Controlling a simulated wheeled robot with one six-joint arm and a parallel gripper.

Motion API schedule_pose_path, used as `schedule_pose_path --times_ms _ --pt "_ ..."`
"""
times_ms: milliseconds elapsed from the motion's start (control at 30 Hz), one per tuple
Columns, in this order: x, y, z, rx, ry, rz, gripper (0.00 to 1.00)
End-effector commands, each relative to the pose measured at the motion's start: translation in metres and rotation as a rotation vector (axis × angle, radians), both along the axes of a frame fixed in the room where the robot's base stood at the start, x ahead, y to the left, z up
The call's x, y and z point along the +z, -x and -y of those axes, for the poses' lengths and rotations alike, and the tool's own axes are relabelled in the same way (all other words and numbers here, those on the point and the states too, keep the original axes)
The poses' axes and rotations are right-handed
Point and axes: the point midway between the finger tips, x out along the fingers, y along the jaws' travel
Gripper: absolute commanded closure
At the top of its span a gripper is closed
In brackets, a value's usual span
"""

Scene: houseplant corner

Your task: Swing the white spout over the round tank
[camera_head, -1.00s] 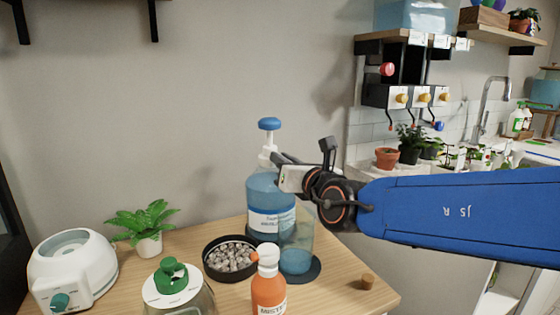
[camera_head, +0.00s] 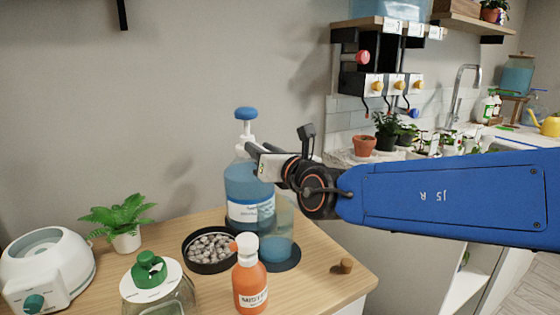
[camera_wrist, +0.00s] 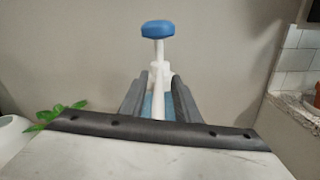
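A blue bottle (camera_head: 249,187) stands on the wooden table with a white pump neck and a blue knob (camera_head: 245,113) on top. In the wrist view the white spout (camera_wrist: 168,98) extends from the neck toward me, between the two fingers. My gripper (camera_head: 255,150) is at the spout's height, and in the wrist view its fingers (camera_wrist: 160,95) stand one on each side of it. A gap shows beside the spout, so the fingers look open. A clear round tank (camera_head: 281,240) with blue liquid stands beside the bottle on a dark base; the bottle and my arm are close to it.
A bowl of pebbles (camera_head: 209,250), an orange mister bottle (camera_head: 250,285), a green-topped glass jar (camera_head: 152,278), a white appliance (camera_head: 48,268) and a fern (camera_head: 118,222) crowd the table. A cork (camera_head: 346,265) lies near its right edge. Shelves with valves (camera_head: 385,84) hang behind my arm.

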Motion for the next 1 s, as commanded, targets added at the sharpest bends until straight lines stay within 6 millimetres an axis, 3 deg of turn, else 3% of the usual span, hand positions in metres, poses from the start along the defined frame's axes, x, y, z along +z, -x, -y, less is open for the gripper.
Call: schedule_pose_path --times_ms 1000 --pt "0.0 0.121 0.074 0.002 -0.003 0.001 0.71"
